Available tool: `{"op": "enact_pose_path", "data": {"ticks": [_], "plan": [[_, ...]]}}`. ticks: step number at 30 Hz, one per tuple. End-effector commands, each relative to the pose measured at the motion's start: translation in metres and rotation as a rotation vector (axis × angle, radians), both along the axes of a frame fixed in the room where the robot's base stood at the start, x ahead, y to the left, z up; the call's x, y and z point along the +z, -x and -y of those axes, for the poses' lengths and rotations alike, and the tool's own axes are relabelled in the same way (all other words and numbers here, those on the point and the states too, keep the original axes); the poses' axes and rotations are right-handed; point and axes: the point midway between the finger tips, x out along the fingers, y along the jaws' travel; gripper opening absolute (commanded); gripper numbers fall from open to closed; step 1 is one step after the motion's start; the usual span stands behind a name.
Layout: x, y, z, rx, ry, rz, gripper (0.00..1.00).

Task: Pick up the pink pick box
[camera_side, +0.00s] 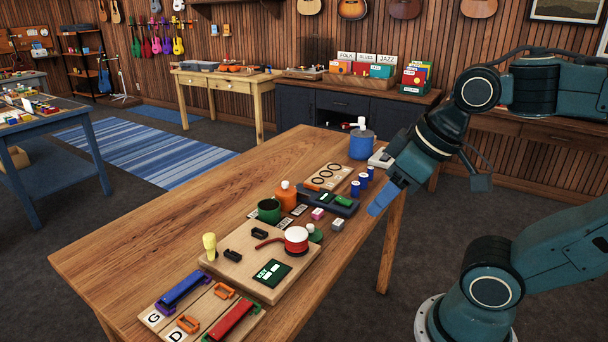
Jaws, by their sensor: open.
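The pink pick box (318,213) is a small block on the wooden table, just in front of the dark tray and beside a small grey box (338,224). My gripper (382,202) hangs at the table's right edge, right of the pink box and clearly apart from it. Its blue fingers point down and to the left. It is open, and nothing shows between its fingers, though the angle makes the gap hard to see. The pink box is fully uncovered by my arm.
A dark tray (314,200) with a green item lies behind the pink box. A wooden board (226,266) with a red-banded white drum-shaped piece (296,240) lies to its left. Orange and green containers stand nearby. Small blue bottles (356,188) stand between tray and gripper.

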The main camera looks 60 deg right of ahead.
Motion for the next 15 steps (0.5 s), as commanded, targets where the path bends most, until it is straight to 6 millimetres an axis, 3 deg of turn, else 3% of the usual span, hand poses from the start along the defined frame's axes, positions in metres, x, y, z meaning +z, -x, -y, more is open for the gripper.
{"op": "enact_pose_path", "data": {"ticks": [8, 15], "plan": [[0.003, -0.006, 0.002, -0.029, -0.01, -0.01, 0.47], [0.012, -0.032, 0.012, -0.159, -0.052, -0.057, 0.47]]}}
